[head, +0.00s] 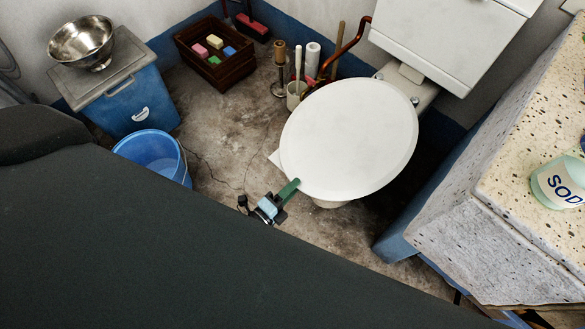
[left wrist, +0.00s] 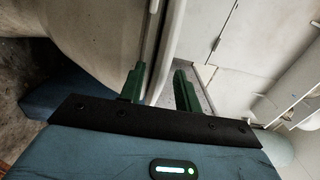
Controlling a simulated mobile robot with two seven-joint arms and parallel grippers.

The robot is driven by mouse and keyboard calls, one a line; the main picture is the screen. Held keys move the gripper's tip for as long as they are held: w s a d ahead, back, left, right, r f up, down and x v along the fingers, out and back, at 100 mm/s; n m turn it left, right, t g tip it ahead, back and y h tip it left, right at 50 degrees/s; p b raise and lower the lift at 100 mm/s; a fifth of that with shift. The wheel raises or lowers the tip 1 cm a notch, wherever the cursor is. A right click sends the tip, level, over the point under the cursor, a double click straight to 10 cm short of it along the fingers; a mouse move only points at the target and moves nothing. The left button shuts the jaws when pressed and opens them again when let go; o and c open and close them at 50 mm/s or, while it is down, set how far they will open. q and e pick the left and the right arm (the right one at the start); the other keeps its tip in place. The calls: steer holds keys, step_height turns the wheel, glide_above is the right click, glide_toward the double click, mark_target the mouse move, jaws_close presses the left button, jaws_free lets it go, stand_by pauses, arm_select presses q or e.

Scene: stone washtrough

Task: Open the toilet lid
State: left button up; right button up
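The toilet lid (head: 350,138) is a white oval, lying down over the bowl in front of the white cistern (head: 440,40). My left gripper (head: 291,187) is at the lid's front left rim, with a green finger close against the edge. In the left wrist view, the two green fingers (left wrist: 160,80) stand apart. The pale edge of the lid and seat (left wrist: 165,40) runs down toward the gap between them, nearer the left finger. I cannot tell whether they touch. The pale bowl (left wrist: 95,35) shows on the left there. My right gripper is not in view.
A speckled stone counter (head: 535,125) with a labelled jar (head: 560,183) stands at the right. A blue bucket (head: 155,153), a lidded blue bin (head: 125,105) and a wooden crate (head: 215,52) are at the left. Brushes in a holder (head: 297,93) stand beside the toilet. Some floor (head: 225,135) is clear.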

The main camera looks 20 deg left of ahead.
arm_select(q)
steer(key=shift+w+d, duration=0.1)
steer(key=shift+w, duration=0.05)
steer(key=shift+c, duration=0.3)
jaws_close()
